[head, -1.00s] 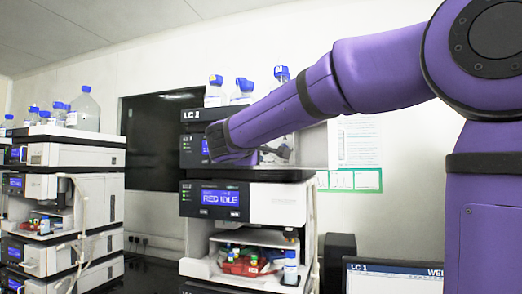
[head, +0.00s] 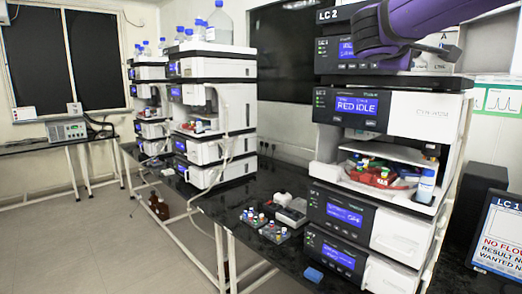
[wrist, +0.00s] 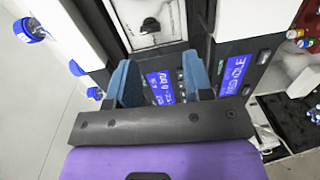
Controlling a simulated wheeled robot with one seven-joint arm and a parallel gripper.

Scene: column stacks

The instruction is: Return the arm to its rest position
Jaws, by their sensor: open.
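My purple arm (head: 425,20) crosses the top right of the head view, in front of the top of the nearest instrument stack (head: 390,120). In the head view the fingertips are not clear. In the wrist view my gripper (wrist: 158,82) is open, its two blue fingers well apart with nothing held between them. Beyond the fingers are the dark front panels and blue displays of a stack (wrist: 160,86). I cannot tell whether the fingers touch it.
The near stack has an open bay with a red tray (head: 378,180) of vials. A monitor (head: 498,238) stands at right. Vial racks (head: 265,225) sit on the black bench. More stacks (head: 212,110) topped with bottles stand left. Floor at left is open.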

